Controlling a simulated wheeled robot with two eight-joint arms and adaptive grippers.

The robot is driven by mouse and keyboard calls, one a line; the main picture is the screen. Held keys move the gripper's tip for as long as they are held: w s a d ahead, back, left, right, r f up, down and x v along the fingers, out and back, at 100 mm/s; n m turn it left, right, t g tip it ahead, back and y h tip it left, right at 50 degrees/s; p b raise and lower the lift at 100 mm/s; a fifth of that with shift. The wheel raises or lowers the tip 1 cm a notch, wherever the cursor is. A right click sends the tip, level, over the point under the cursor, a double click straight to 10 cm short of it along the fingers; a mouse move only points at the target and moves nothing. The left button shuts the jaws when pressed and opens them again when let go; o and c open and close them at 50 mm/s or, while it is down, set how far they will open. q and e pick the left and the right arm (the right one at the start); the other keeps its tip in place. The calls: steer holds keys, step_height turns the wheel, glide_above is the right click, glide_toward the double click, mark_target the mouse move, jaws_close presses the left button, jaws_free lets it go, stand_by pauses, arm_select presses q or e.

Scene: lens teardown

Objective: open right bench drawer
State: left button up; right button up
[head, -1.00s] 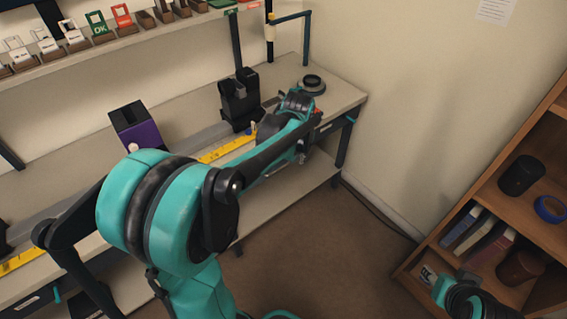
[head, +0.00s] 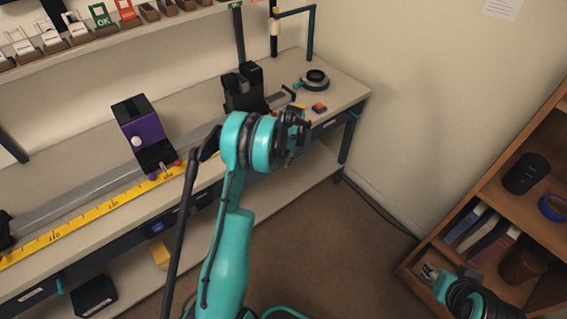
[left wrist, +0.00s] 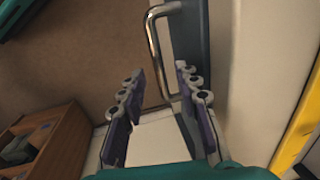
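The right bench drawer (head: 334,125) is a dark blue front with a pale label under the bench's right end. It looks flush with the bench frame, and my left arm hides part of it. In the left wrist view its dark front (left wrist: 192,45) carries a bright metal bar handle (left wrist: 156,45). My left gripper (head: 293,148) is in front of the bench edge beside the drawer. In the left wrist view the left gripper (left wrist: 160,76) has its fingers apart, with the handle beyond the tips and not clearly between them.
On the bench (head: 345,92) stand a purple-and-black device (head: 140,125), a black holder (head: 243,88), a round black part (head: 316,78) and a red button (head: 319,107). A yellow ruler (head: 110,204) runs along the front. A wooden bookcase (head: 480,262) stands right; floor between is clear.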

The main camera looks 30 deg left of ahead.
arm_select(q)
steer(key=shift+a+f, duration=0.15)
steer(key=shift+f, duration=0.75)
jaws_close()
steer(key=shift+w, duration=0.1)
